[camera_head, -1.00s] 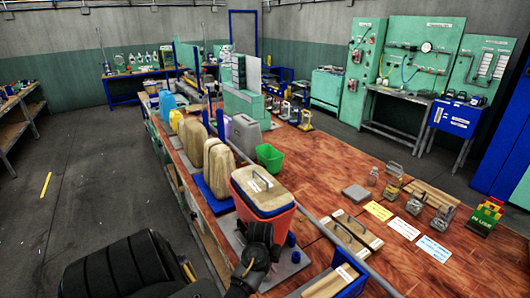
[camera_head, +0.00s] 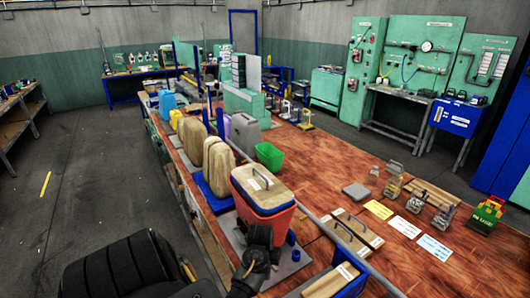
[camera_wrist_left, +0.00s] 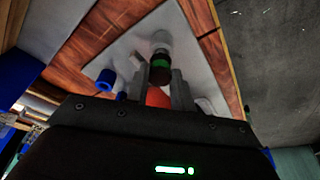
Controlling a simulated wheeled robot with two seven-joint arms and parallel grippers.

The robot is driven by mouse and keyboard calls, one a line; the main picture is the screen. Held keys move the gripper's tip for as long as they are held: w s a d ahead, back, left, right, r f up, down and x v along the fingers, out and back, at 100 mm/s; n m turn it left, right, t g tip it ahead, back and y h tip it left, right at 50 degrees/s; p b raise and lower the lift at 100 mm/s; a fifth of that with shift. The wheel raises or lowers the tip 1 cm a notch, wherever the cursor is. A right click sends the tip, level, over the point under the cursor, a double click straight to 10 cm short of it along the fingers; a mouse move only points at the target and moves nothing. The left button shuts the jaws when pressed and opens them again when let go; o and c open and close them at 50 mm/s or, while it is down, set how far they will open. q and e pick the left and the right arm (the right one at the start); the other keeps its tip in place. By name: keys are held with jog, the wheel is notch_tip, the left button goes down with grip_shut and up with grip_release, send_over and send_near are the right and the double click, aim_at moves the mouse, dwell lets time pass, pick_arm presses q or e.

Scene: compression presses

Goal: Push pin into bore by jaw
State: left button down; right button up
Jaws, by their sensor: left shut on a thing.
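My left gripper (camera_head: 258,262) is low in front of the red-orange bin (camera_head: 262,218) at the table's near edge. In the left wrist view its two fingers (camera_wrist_left: 164,88) are close together around a small orange-red piece (camera_wrist_left: 157,97). Just beyond the fingertips is a cylinder (camera_wrist_left: 160,65) with a dark and green end and a pale upper part. It is in line with the fingers, and whether it is held or touched I cannot tell. I cannot clearly make out the pin or the bore. My right gripper is not in view.
A blue cylinder (camera_wrist_left: 105,80) stands on the grey plate (camera_wrist_left: 125,45) beside the fingers. Wooden blocks with handles (camera_head: 352,232) lie to the right of the bin. Tan cases (camera_head: 215,165) stand behind it. A grey rail runs along the table. Labels and small fixtures are farther right.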

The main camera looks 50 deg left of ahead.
pick_arm(q)
jog(key=shift+b+x, duration=0.35)
jog(key=shift+x, duration=0.5)
jog(key=c, duration=1.1)
grip_release()
jog(key=shift+s+d, duration=0.1)
jog(key=shift+s, duration=0.1)
jog(key=shift+r, duration=0.1)
jog(key=p+v, duration=0.2)
jog(key=v, duration=0.1)
jog(key=shift+v, duration=2.2)
jog(key=shift+s, duration=0.1)
